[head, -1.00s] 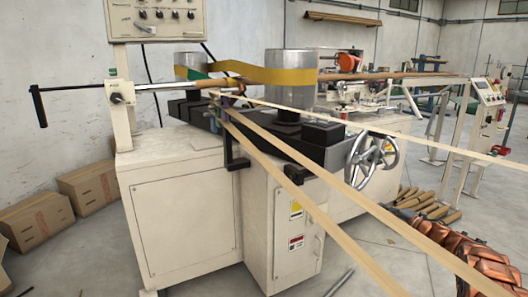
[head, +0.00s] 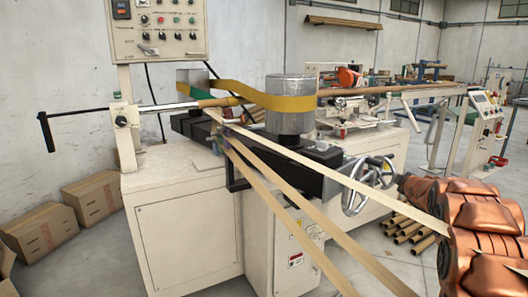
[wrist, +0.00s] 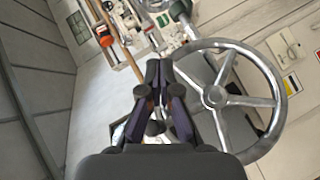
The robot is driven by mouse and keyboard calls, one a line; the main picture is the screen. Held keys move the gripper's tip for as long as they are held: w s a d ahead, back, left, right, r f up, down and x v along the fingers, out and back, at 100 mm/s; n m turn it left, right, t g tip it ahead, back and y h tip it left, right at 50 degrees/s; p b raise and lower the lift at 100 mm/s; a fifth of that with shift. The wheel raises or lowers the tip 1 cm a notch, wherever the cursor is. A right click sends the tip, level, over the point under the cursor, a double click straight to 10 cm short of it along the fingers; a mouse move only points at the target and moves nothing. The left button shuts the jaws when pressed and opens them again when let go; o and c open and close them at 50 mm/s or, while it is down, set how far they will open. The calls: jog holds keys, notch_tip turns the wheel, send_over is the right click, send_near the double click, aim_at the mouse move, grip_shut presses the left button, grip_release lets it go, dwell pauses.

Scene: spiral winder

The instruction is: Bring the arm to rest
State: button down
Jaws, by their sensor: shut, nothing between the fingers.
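My gripper (wrist: 158,82) shows in the wrist view with its dark fingers together and nothing between them. It is in the air, and a silver spoked handwheel (wrist: 216,97) appears just to its right; I cannot tell the distance between them. The handwheel (head: 369,186) stands on the front of the winder, left of the arm.
The cream winder (head: 185,235) carries a control panel (head: 158,30), a metal drum (head: 289,110) and a yellow belt (head: 240,92). Paper strips (head: 310,228) run from it towards the lower right. Cardboard boxes (head: 40,225) and several tubes (head: 412,232) lie on the floor.

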jog(key=s+a+r+m+g+h+p, duration=0.25)
jog(key=s+r+m+p, duration=0.2)
jog(key=s, duration=0.45)
jog(key=s+a+r+m+g+y+p, duration=0.1)
jog(key=s+a+g+p, duration=0.3)
jog(key=s, duration=1.3)
jog(key=s+a+r+m+g+y+p, duration=0.1)
jog(key=s+a+m+g+y+p, duration=0.2)
jog(key=s+a, duration=1)
jog(key=s+a+r+m+g+y+p, duration=0.1)
jog(key=s+a+g+p, duration=0.5)
jog(key=s, duration=1.7)
jog(key=a+m+y, duration=0.1)
jog(key=a, duration=0.2)
jog(key=shift+r+g, duration=0.15)
jog(key=shift+g, duration=0.2)
